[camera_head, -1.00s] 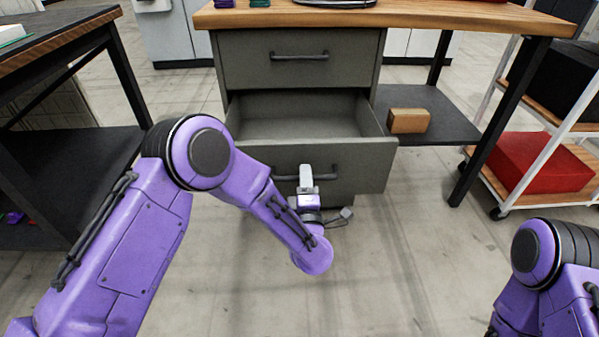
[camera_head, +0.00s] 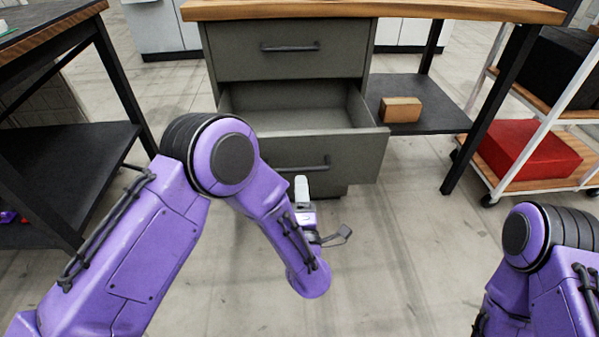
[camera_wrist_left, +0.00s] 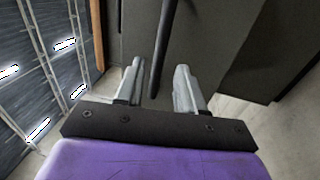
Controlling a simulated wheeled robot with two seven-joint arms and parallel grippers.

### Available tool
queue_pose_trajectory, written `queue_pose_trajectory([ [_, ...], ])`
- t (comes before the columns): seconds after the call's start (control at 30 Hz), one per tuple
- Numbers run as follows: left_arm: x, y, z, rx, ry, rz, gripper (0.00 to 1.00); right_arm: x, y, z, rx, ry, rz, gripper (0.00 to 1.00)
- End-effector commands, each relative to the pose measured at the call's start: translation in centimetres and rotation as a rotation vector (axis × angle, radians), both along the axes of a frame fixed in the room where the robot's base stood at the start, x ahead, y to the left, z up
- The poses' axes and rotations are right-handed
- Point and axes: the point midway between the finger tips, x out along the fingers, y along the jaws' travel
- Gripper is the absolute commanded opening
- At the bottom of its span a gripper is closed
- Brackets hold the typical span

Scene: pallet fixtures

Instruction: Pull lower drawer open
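The grey drawer unit has an upper drawer (camera_head: 290,62), which is shut. The lower drawer (camera_head: 350,155) is pulled out, and its empty inside shows. Its dark bar handle (camera_head: 297,167) is on the front panel. My left gripper (camera_head: 302,188) is just in front of and below this handle in the head view, apparently clear of it. In the left wrist view the gripper (camera_wrist_left: 158,80) has its two fingers spread, and the handle (camera_wrist_left: 164,45) lines up between them; the depth gap is hard to judge. My right gripper is out of view; only part of the right arm shows.
A brown box (camera_head: 400,110) sits on the dark shelf (camera_head: 440,120) right of the drawers. A white-framed cart with a red box (camera_head: 530,148) stands at right. A dark-shelved table (camera_head: 60,165) stands at left. The floor ahead is clear.

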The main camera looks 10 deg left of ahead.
Motion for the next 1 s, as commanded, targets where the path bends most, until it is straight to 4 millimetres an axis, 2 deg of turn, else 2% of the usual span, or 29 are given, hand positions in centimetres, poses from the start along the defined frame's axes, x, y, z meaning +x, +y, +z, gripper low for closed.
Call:
queue_pose_trajectory([
  [0.1,-2.3,-0.8,-0.4,0.003,0.001,-0.004,0.38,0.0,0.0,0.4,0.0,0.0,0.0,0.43],
  [0.27,-3.7,-1.2,-0.7,0.0,0.0,-0.001,0.38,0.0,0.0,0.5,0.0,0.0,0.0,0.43],
  [0.77,-3.9,-1.3,-0.8,0.002,0.001,0.001,0.38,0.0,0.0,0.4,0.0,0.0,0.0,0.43],
  [0.83,-3.7,-1.8,-1.0,0.042,0.026,-0.02,0.38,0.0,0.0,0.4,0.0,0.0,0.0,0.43],
  [0.93,-3.6,-3.4,-3.0,0.225,0.162,-0.124,0.38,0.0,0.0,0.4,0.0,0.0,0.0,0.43],
  [0.97,-3.8,-3.2,-4.3,0.317,0.234,-0.162,0.38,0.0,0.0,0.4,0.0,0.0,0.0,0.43],
  [1.0,-4.4,-2.2,-6.7,0.452,0.357,-0.213,0.38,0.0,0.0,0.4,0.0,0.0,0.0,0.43],
])
